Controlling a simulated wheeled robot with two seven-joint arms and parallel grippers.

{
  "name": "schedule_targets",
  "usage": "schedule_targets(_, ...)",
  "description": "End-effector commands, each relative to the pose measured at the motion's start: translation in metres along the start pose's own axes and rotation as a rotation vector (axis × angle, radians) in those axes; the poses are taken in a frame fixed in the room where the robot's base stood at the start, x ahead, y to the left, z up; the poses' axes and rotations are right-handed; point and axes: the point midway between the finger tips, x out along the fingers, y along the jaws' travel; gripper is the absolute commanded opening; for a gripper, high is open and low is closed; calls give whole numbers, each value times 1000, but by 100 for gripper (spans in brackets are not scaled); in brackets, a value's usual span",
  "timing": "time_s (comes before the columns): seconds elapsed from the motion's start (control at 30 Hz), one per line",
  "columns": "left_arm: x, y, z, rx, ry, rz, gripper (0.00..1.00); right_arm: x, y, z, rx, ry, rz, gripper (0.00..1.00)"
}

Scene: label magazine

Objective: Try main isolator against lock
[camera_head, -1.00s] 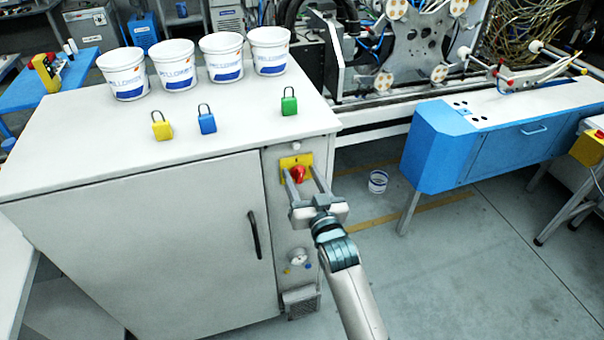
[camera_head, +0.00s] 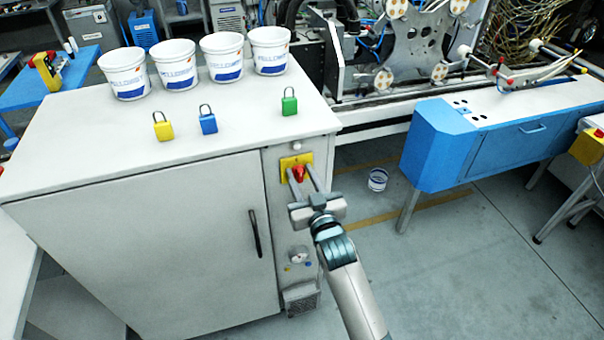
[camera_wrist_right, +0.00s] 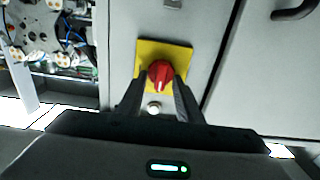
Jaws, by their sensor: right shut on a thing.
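The main isolator is a red rotary knob (camera_head: 299,174) on a yellow plate (camera_head: 285,161), on the cabinet's narrow panel right of the door. My right gripper (camera_head: 304,179) reaches it from the front, its fingers on either side of the knob and shut on it. The wrist view shows the red knob (camera_wrist_right: 160,73) between the fingertips and the yellow plate (camera_wrist_right: 181,53) around it. Yellow (camera_head: 163,130), blue (camera_head: 208,123) and green (camera_head: 289,105) padlocks stand apart on the cabinet top. I see no padlock on the isolator, though the fingers partly cover it. My left gripper is out of view.
Several white tubs (camera_head: 222,62) stand at the back of the cabinet top (camera_head: 100,165). The door has a black handle (camera_head: 255,233). A small gauge (camera_head: 299,254) sits below my right gripper. A blue-fronted machine (camera_head: 480,150) stands to the right, across open floor.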

Motion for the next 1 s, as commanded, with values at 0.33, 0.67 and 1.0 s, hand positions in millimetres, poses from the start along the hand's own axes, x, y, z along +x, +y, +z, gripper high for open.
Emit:
schedule_targets(0.33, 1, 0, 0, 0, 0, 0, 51, 0, 0, 0, -1, 1, 1, 51)
schedule_targets(0.67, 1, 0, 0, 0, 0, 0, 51, -1, 0, 1, 1, 1, 0, 51)
schedule_targets(1.0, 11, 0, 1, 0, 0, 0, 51, -30, 0, 3, 1, 0, 0, 51)
